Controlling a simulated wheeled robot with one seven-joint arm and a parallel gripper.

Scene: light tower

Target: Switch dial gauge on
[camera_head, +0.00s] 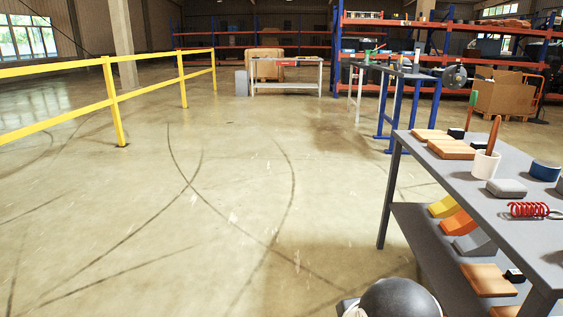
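No dial gauge can be made out for certain. A dark round, disc-like thing (454,76) sits at the right end of a blue-legged stand (383,118) in the back right; its face is too small to read. A small green and red thing (374,54) is on top of the same stand. My gripper is not in view. A dark rounded part at the bottom edge seems to be mine.
A grey two-level table (397,137) stands close at right, with wooden blocks (451,149), a white cup (485,164), a red coiled cord (527,210) and a blue roll (545,170). Yellow railing (112,92) runs along the left. The middle floor is clear.

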